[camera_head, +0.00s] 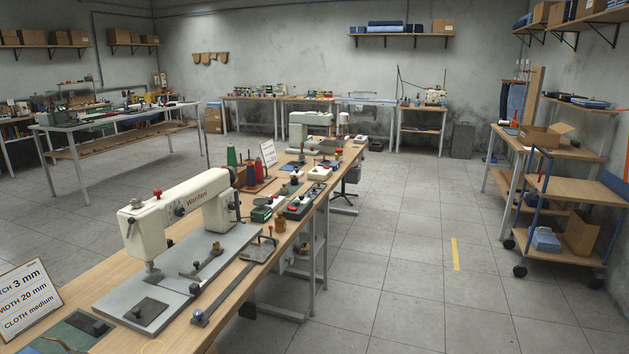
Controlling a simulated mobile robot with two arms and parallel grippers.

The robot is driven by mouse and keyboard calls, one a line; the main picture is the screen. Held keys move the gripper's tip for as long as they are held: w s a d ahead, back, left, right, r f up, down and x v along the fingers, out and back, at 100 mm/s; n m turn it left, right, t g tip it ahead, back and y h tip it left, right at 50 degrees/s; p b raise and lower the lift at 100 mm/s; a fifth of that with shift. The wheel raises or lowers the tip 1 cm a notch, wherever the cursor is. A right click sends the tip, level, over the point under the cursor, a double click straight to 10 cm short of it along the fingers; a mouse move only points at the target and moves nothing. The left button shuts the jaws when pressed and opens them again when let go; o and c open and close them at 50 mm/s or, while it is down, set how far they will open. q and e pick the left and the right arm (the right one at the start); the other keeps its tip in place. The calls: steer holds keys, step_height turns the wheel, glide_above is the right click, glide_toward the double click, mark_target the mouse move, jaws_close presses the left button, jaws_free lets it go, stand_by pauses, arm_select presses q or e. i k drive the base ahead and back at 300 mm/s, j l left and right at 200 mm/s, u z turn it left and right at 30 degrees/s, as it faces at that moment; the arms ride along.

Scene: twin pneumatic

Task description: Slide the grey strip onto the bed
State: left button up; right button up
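A cream sewing machine (165,215) stands on the long wooden bench in the left half of the head view. Its flat light-grey bed (178,284) extends along its right side, with a dark square plate (148,308) at the near end and a small lever fitting near the middle. A long narrow dark-grey strip (225,288) lies on the bench beside the bed, on its right. It looks like the grey strip; a small metal block with a blue part is at its near end. Neither of my grippers is in view.
A sign card (24,298) and a green mat (75,332) are at the bench's near left. Thread cones (250,170), small tools and boxes crowd the bench farther back. A shelved cart (565,200) stands at right; the floor between is clear.

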mark_target(193, 290)
steer(key=i+u, duration=0.1)
steer(key=u, duration=0.6)
steer(key=i+l+u, duration=0.45)
steer(key=l+u, duration=0.2)
steer(key=i+l+u, duration=0.15)
steer(key=l+u, duration=0.2)
steer(key=l, duration=0.1)
